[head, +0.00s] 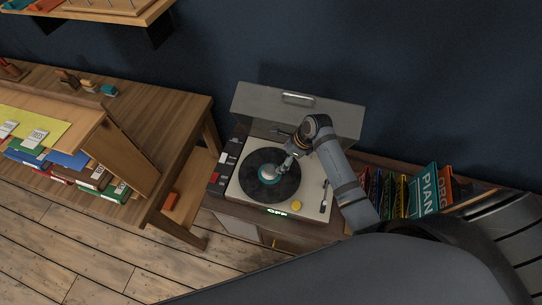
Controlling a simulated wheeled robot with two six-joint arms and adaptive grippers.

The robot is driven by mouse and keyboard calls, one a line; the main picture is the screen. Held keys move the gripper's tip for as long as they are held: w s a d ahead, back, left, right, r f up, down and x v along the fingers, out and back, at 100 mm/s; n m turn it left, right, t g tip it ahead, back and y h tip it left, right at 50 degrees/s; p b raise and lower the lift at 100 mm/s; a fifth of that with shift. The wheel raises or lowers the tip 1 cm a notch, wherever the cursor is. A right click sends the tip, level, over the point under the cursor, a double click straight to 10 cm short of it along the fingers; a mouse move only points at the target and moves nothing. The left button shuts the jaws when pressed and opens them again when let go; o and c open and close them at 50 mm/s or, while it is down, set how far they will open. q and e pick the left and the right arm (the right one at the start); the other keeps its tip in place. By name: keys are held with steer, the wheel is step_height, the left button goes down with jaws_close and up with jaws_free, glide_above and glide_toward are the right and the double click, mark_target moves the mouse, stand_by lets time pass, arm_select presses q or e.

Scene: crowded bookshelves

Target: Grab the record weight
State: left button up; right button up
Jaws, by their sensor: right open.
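A turntable (242,189) with a black record (287,191) sits on a dark wooden cabinet, its grey lid raised behind it. At the record's centre is a round teal and pale area (265,178), which may be the label or the record weight; I cannot tell which at this size. My right gripper (277,171) reaches down over the record's centre from the upper right. It is open, with its tips at or just above the centre; contact is unclear. The gripper hides part of the centre. My left gripper is not in view.
The raised lid (330,113) stands close behind my right arm. Upright books (424,190) fill the cabinet's right side. A wooden table (160,115) with books stands at left, and a wall shelf (90,12) hangs at the upper left.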

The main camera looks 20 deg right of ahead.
mark_target(270, 169)
steer(key=a+f, duration=0.2)
steer(key=shift+s+a+f, duration=0.1)
steer(key=shift+s+f, duration=0.25)
steer(key=shift+s, duration=0.05)
steer(key=shift+w+a+f+p, duration=0.25)
steer(key=shift+w+a+f, duration=0.05)
steer(key=shift+f, duration=0.25)
steer(key=shift+w+a+f+p, duration=0.25)
steer(key=shift+f, duration=0.3)
steer(key=x, duration=0.3)
steer(key=shift+a+f, duration=0.2)
steer(key=shift+a, duration=0.1)
steer(key=shift+w+f, duration=0.15)
steer(key=c, duration=1.2)
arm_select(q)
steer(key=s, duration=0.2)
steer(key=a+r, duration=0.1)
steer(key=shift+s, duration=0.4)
arm_select(e)
steer(key=c, duration=0.4)
